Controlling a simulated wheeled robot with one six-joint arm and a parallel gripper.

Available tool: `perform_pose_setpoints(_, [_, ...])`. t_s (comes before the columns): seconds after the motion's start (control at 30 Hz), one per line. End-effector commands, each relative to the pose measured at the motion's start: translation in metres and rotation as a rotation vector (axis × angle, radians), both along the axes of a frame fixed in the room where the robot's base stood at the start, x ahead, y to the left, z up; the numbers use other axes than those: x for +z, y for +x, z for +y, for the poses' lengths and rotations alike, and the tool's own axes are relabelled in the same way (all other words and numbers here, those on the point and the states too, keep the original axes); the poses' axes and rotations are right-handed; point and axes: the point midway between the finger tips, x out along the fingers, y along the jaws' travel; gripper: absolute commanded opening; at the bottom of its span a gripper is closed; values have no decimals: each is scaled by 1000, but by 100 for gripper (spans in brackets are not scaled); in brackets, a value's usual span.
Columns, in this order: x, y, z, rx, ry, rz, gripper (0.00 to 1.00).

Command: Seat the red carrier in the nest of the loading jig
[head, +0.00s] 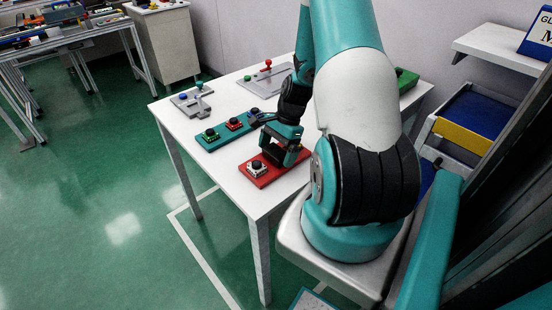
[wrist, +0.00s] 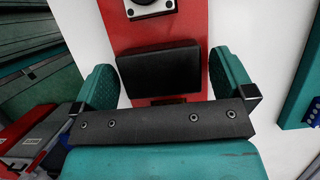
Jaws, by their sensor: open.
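A small red carrier (head: 233,124) sits in the middle of a teal board, between a green carrier (head: 210,133) and a blue one. My gripper (head: 285,155) is low over a red plate (head: 264,180), to the right of and nearer than the red carrier. A white square block with a dark round centre (head: 257,167) is on this plate; I cannot tell if it is the jig's nest. In the wrist view, my gripper's teal fingers (wrist: 166,82) are apart on either side of a black block (wrist: 158,70). I cannot tell whether they touch it. The red carrier is not visible there.
The teal board (head: 217,143) lies left of my gripper.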

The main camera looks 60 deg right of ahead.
Motion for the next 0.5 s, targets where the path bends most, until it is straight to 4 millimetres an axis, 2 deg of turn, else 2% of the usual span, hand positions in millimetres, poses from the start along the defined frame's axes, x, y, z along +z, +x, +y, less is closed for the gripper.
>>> perform_pose_setpoints(0.1, [0,0,0,0,0,0,98])
perform_pose_setpoints(0.37, [0,0,0,0,0,0,38])
perform_pose_setpoints(0.5, [1,0,0,0,0,-1,38])
